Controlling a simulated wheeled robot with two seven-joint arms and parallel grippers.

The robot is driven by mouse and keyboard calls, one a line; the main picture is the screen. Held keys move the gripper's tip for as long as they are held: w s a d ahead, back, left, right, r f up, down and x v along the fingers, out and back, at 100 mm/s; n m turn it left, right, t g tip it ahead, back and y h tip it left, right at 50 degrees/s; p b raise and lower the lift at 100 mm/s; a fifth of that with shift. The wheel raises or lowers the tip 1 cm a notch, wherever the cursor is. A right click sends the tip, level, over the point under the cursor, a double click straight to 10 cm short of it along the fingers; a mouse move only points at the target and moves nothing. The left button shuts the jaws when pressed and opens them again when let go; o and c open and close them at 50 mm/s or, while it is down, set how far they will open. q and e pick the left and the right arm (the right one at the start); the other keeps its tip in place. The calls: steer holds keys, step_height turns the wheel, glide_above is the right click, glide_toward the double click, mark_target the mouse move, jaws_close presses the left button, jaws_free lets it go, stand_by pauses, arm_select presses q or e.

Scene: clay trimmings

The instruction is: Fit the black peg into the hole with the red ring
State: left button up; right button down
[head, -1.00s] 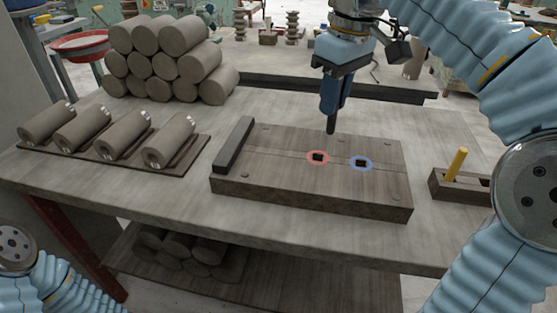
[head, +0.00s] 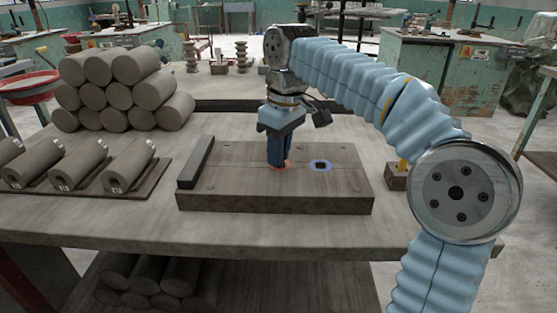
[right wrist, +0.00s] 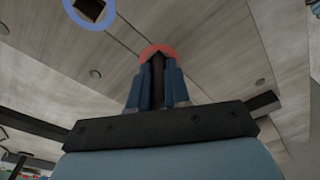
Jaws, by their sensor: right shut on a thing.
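The wooden block (head: 225,196) lies on the table. Its hole with the red ring (head: 287,165) is largely covered by my right gripper (head: 276,162) in the head view. The blue-ringed hole (head: 321,165) is clear, to the right. My right gripper is upright, low over the red ring, shut on the black peg. The right wrist view shows the peg (right wrist: 157,78) between the blue fingers, its far end at the red ring (right wrist: 160,49). The hole is hidden behind it, so I cannot tell whether the tip is inside. My left gripper is out of view.
A dark bar (head: 196,162) lies along the block's left edge. A small wooden holder (head: 395,182) with a yellow peg (head: 403,164) stands right, partly behind my right arm. Stacked clay rolls (head: 120,92) and a board of rolls (head: 128,166) occupy the left.

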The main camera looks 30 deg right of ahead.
steer(key=shift+r, duration=0.15)
steer(key=c, duration=1.1)
jaws_free()
steer(key=r+p, duration=0.1)
steer(key=r, duration=0.3)
steer(key=s+r+p, duration=0.1)
steer(key=r, duration=0.3)
steer(key=r+p, duration=0.1)
steer(key=r, duration=0.3)
steer(key=shift+s+d+p, duration=0.15)
steer(key=shift+d+p, duration=0.15)
steer(key=shift+p, duration=0.05)
steer(key=shift+f, duration=0.1)
